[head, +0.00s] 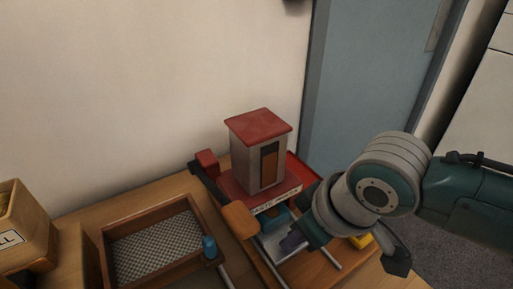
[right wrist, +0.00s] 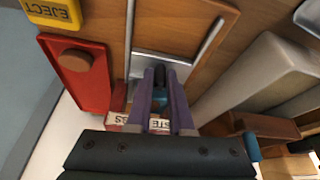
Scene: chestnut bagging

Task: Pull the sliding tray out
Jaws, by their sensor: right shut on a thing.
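The sliding tray (head: 270,246) is a silvery plate low in front of the red-roofed machine (head: 258,150), between metal rails. It also shows in the right wrist view as a grey plate (right wrist: 150,68) on the wooden board. A blue part (head: 277,220) shows at the tray, partly hidden by my gripper. My right gripper (head: 291,240) reaches in from the right. In the right wrist view its purple fingers (right wrist: 160,78) are closed around a dark and blue handle-like part, mostly hidden between them. My left gripper is in neither view.
A yellow EJECT block (head: 361,241) lies right of the rails. A brown paddle (head: 239,221) on a dark lever stands close to the tray's left. A mesh-floored wooden frame (head: 108,262) and a labelled wooden box (head: 14,222) are farther left. A wall stands behind.

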